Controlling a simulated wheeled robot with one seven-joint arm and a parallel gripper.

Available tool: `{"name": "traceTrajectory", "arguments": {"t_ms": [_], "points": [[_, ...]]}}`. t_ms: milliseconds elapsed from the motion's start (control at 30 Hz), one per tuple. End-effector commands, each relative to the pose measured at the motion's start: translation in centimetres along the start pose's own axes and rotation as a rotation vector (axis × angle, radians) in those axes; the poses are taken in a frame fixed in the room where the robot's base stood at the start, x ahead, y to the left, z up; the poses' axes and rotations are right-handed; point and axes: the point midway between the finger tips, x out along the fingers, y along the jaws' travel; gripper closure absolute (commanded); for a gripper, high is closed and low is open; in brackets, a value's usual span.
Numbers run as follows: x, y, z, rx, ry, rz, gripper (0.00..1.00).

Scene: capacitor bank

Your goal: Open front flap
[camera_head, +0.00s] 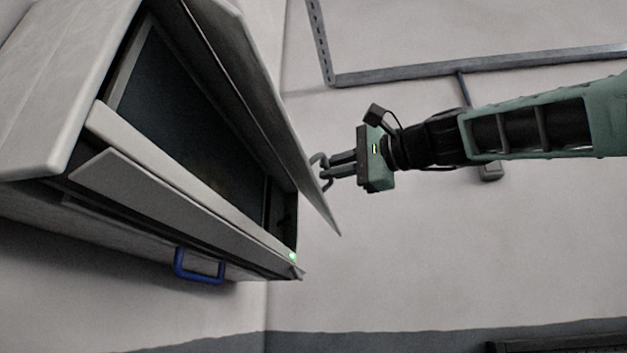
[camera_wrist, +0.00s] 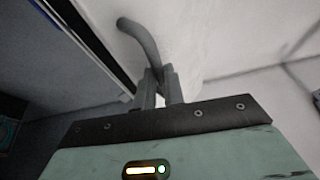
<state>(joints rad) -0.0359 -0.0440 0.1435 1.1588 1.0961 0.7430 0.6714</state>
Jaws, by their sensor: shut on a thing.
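The grey cabinet (camera_head: 55,80) fills the left of the head view. Its front flap (camera_head: 262,95) stands swung out from the body, leaving a gap to the dark interior (camera_head: 185,110). A curved handle (camera_head: 317,160) sits on the flap's outer face, and this handle also shows in the wrist view (camera_wrist: 142,38). My gripper (camera_head: 328,172) is shut on the handle, its fingertips meeting around the bar in the wrist view (camera_wrist: 158,80). The flap's pale outer face (camera_wrist: 195,45) lies just beyond the fingers.
A narrow lower panel (camera_head: 165,205) juts out along the cabinet's bottom edge, near a small green light (camera_head: 292,257). A blue handle (camera_head: 200,267) hangs below. A metal conduit (camera_head: 480,65) and a small box (camera_head: 490,172) are on the wall behind my arm.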

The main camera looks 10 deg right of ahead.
Motion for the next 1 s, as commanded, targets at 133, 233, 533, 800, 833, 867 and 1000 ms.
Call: {"name": "traceTrajectory", "arguments": {"t_ms": [133,233,533,800,833,867,1000], "points": [[-1.2,-3.6,-0.2,-0.003,-0.002,-0.015,1.00],[-1.8,-5.3,-0.4,-0.001,-0.005,-0.014,1.00],[-2.5,-8.7,-0.6,-0.051,-0.010,0.107,1.00],[-2.7,-10.0,-0.6,-0.088,-0.014,0.203,1.00],[-2.7,-10.0,-0.6,-0.091,-0.013,0.209,1.00],[-2.7,-10.1,-0.6,-0.093,-0.013,0.214,1.00],[-2.7,-10.3,-0.6,-0.100,-0.013,0.229,1.00]]}}
